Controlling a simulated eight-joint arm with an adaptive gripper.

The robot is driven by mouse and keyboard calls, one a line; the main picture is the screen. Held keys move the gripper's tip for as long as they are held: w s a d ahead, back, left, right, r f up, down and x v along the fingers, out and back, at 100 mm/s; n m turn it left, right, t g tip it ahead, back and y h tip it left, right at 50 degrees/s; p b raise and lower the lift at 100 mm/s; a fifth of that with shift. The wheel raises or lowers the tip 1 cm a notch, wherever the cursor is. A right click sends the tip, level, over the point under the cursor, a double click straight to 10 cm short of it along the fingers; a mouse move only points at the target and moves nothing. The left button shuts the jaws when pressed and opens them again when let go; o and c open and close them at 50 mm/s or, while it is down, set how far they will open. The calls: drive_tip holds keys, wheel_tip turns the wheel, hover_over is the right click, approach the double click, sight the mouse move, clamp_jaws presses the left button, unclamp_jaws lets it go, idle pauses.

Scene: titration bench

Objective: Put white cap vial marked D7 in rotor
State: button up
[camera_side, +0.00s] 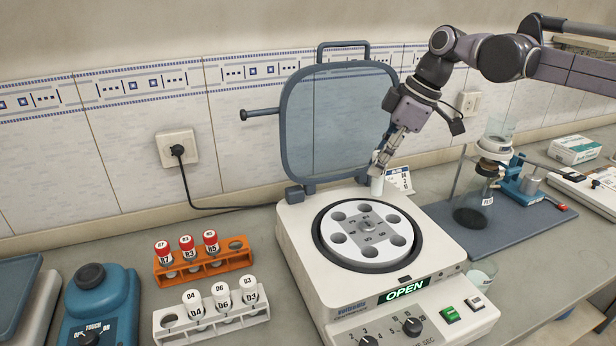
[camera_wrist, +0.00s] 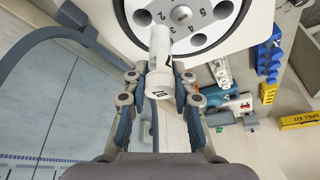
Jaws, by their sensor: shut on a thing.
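My gripper (camera_side: 381,168) is shut on a white-capped vial (camera_side: 377,185), held upright above the back right part of the centrifuge. In the wrist view the vial (camera_wrist: 160,52) sits between the fingers (camera_wrist: 160,82); the mark on its cap is upside down and looks like D7, though small. The light grey rotor (camera_side: 367,262) lies in the open centrifuge (camera_side: 300,235), in front of and below the vial. Its visible holes look dark and empty. The rotor also shows in the wrist view (camera_wrist: 228,28), with numbers by the holes.
The raised lid (camera_side: 335,125) stands behind the rotor, left of my gripper. A white rack (camera_side: 225,325) holds white-capped vials D4, D6 and D3, its leftmost slot empty. An orange rack (camera_side: 205,268) holds red-capped vials. A stirrer stand with glassware (camera_side: 490,175) is at right.

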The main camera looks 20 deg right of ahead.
drive_tip(key=s+d+f, duration=0.2)
drive_tip(key=d+f, duration=0.1)
drive_tip(key=f, duration=0.1)
drive_tip(key=shift+d+f, duration=0.2)
drive_tip(key=shift+d, duration=0.2)
drive_tip(key=shift+f, duration=0.7)
idle(1.1)
drive_tip(key=shift+f, duration=1.95)
drive_tip(key=shift+f, duration=0.2)
drive_tip(key=o, duration=1.1)
drive_tip(key=shift+c, duration=0.2)
